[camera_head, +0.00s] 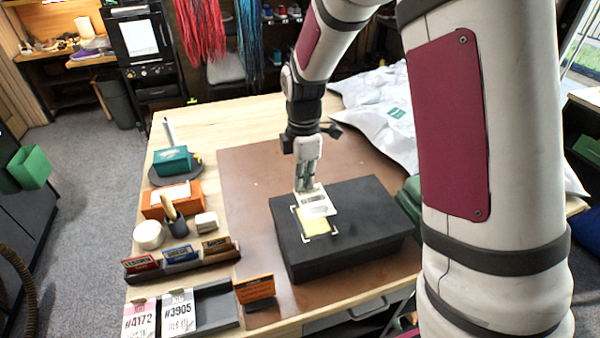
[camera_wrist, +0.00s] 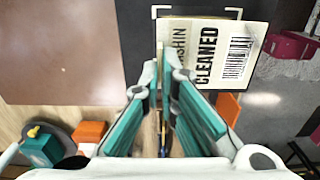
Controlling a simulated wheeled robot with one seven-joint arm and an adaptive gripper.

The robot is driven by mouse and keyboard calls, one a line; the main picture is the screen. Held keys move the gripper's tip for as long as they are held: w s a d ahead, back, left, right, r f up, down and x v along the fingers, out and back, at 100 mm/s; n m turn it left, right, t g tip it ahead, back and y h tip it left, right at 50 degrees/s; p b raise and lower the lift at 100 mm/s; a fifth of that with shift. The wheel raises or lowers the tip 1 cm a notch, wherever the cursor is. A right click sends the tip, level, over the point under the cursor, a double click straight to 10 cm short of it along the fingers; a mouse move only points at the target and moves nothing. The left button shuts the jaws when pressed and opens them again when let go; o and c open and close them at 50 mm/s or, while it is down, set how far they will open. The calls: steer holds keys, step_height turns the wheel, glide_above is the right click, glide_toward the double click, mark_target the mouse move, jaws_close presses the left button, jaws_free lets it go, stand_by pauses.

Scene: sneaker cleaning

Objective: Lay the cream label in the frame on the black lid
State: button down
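The cream label (camera_head: 318,204), printed "CLEANED" with a barcode, is at my gripper (camera_head: 306,187) above the black lid (camera_head: 357,212). In the wrist view the label (camera_wrist: 236,65) reaches in between the tips of my gripper (camera_wrist: 168,62), which are close together on its near left part. The white corner-marked frame (camera_head: 334,232) lies on the lid's left part, with a yellow area inside. The label overlaps the frame's far side in the head view. Whether the label touches the lid is unclear. In the wrist view, frame corners (camera_wrist: 240,10) show beyond the label.
The black box stands on a brown mat (camera_head: 250,180). White paper or bags (camera_head: 380,110) lie behind.

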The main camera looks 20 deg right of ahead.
steer(key=shift+f+b, duration=0.75)
steer(key=shift+f, duration=2.3)
steer(key=shift+f, duration=0.1)
steer(key=c, duration=1.7)
jaws_free()
